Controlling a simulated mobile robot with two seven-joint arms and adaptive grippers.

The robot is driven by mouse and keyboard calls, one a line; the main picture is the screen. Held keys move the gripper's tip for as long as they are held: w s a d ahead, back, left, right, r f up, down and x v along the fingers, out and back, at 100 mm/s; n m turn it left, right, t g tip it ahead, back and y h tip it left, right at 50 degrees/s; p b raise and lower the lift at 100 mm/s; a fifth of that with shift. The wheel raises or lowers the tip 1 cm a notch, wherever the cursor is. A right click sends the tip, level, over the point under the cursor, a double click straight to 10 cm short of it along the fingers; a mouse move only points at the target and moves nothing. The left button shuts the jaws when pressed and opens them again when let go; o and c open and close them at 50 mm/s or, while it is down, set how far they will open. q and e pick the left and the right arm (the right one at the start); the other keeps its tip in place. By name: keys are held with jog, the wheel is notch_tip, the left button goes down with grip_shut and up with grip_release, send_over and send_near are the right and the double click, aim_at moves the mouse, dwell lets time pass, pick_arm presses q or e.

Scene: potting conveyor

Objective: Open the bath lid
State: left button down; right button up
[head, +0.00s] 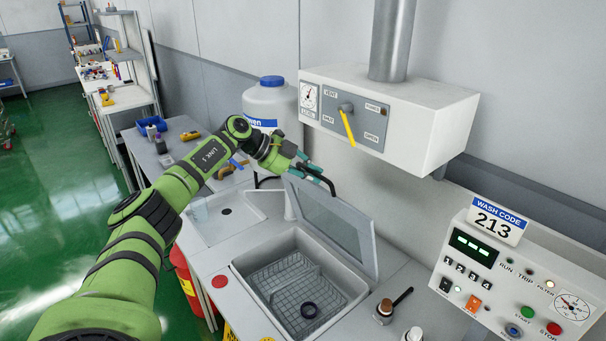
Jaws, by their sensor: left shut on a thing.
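The bath lid (333,222) is a grey-framed panel with a clear window, standing raised and tilted at the back of the bath. The bath (243,276) is a grey basin with a wire basket (282,281) and a dark ring (309,310) inside. My left gripper (318,177) is shut at the lid's upper left edge, by the dark handle there. The exact contact of the fingers is too small to tell. My right gripper is not in view.
A control panel (482,265) with a wash code sign stands at the right. A white vent box (440,120) with a yellow lever hangs above. A white jug (271,104) stands behind my left arm. A brush (393,305) and a white-capped bottle (413,334) stand right of the bath.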

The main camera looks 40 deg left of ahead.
pick_arm(q)
jog(key=shift+w+d+r, duration=0.1)
jog(key=shift+w+r, duration=0.2)
jog(key=shift+w, duration=0.5)
jog(key=c, duration=1.4)
grip_release()
jog(key=shift+s, duration=0.1)
jog(key=shift+s+r, duration=0.1)
jog(key=v, duration=1.2)
jog(key=shift+w+r, duration=0.15)
jog(key=shift+w, duration=0.05)
